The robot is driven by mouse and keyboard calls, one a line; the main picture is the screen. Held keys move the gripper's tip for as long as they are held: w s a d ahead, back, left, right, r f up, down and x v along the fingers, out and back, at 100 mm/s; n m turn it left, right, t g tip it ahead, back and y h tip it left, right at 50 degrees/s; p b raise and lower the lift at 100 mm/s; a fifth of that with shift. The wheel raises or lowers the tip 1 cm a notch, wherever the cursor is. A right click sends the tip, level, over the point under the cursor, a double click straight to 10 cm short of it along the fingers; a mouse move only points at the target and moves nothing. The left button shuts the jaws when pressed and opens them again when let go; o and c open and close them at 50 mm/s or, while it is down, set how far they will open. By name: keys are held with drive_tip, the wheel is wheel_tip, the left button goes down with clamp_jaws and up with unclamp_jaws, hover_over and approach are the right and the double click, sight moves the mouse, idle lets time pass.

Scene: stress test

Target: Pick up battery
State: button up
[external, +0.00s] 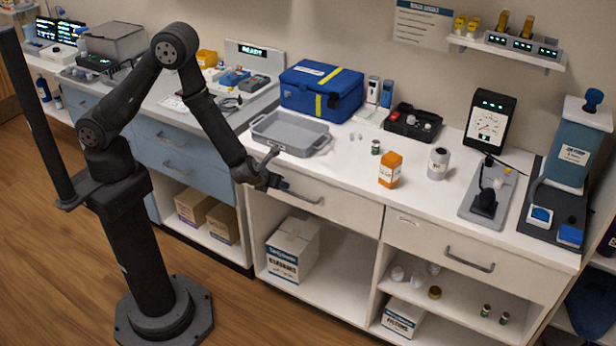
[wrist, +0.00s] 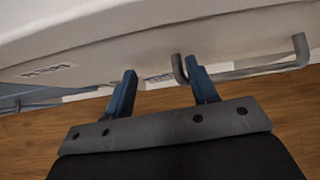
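A small green and white cylinder that looks like a battery (external: 375,147) stands upright on the white counter, right of the grey tray. Two similar small cylinders (external: 486,310) stand on the lower right shelf. My gripper (external: 282,183) is in front of the counter's drawer, below the tray and well left of the battery. In the wrist view my gripper (wrist: 160,69) shows two blue fingers spread apart, with no object held. The curved end of the drawer handle (wrist: 250,70) shows close to the right finger; whether they touch is unclear. No battery shows in the wrist view.
The grey tray (external: 290,134) sits near the counter edge above my gripper. A blue case (external: 321,91) and a black tray (external: 412,123) are behind. The counter's front strip is mostly clear.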

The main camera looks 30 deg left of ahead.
drive_tip(key=shift+a+f, duration=0.1)
drive_tip(key=shift+a, duration=0.05)
wheel_tip(320, 180, up, 32)
drive_tip(key=n+g+h, duration=0.6)
drive_tip(key=n+g, duration=0.2)
drive_tip(key=n, duration=1.2)
hover_over(374, 141)
drive_tip(key=s+a, duration=0.2)
drive_tip(key=a, duration=0.7)
wheel_tip(374, 141, down, 6)
drive_tip(key=x, duration=1.1)
drive_tip(key=shift+w+d, duration=0.15)
drive_tip(key=shift+d, duration=0.15)
drive_tip(key=shift+w+d+r+x, duration=0.1)
drive_tip(key=shift+x, duration=0.85)
drive_tip(key=shift+w+d+r+x, duration=0.1)
drive_tip(key=shift+d+x, duration=0.05)
drive_tip(key=shift+x, duration=0.85)
drive_tip(key=shift+w+d+x, duration=0.1)
drive_tip(key=shift+x, duration=0.85)
